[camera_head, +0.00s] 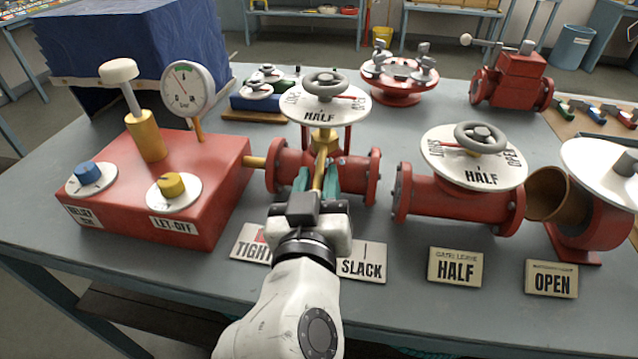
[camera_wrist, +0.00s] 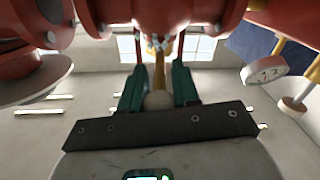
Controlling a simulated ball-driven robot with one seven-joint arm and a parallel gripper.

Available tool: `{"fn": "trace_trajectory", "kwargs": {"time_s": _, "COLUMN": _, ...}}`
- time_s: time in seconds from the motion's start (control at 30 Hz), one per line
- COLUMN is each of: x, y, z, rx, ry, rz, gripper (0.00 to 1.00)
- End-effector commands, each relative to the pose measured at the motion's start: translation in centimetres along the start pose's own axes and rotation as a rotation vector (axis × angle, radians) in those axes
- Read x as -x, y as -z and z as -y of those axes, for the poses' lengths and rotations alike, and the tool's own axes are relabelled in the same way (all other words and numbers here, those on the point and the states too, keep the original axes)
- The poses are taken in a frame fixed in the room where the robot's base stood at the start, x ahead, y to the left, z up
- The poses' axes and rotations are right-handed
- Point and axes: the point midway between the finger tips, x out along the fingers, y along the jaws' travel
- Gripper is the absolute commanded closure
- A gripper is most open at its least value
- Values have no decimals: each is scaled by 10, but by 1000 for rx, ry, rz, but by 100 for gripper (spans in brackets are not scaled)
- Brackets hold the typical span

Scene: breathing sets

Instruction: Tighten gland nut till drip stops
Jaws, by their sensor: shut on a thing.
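The red valve (camera_head: 286,165) at the middle of the bench has a brass gland nut (camera_head: 325,142) below its HALF-marked handwheel dial (camera_head: 318,112). A brass lever (camera_head: 320,172) runs from the nut toward me, between the teal fingers of my gripper (camera_head: 317,184). The gripper is shut on this lever. In the wrist view the lever (camera_wrist: 159,72) stands between the fingers, with its rounded end close to the palm. The TIGHT label (camera_head: 250,246) and SLACK label (camera_head: 362,264) lie on the bench on either side of my wrist. I cannot make out any drip.
A red pump box (camera_head: 215,190) with a gauge (camera_head: 187,88) stands at left. Another HALF-marked valve (camera_head: 455,197) and an open-ended red fitting (camera_head: 590,225) stand at right. A red multi-knob disc (camera_head: 398,78) is behind. Bare bench (camera_head: 420,120) shows between the valves.

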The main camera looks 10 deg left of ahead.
Motion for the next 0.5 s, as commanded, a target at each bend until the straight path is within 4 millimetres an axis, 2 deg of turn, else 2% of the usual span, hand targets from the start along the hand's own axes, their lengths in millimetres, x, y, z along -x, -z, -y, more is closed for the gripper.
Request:
{"fn": "trace_trajectory", "kwargs": {"time_s": 0.03, "x": 0, "y": 0, "z": 0, "rx": 0, "ry": 0, "rz": 1, "gripper": 68}}
{"fn": "trace_trajectory", "kwargs": {"time_s": 0.3, "x": 0, "y": 0, "z": 0, "rx": 0, "ry": 1, "rz": 0, "gripper": 45}}
{"fn": "trace_trajectory", "kwargs": {"time_s": 0.5, "x": 0, "y": 0, "z": 0, "rx": 0, "ry": 1, "rz": 0, "gripper": 45}}
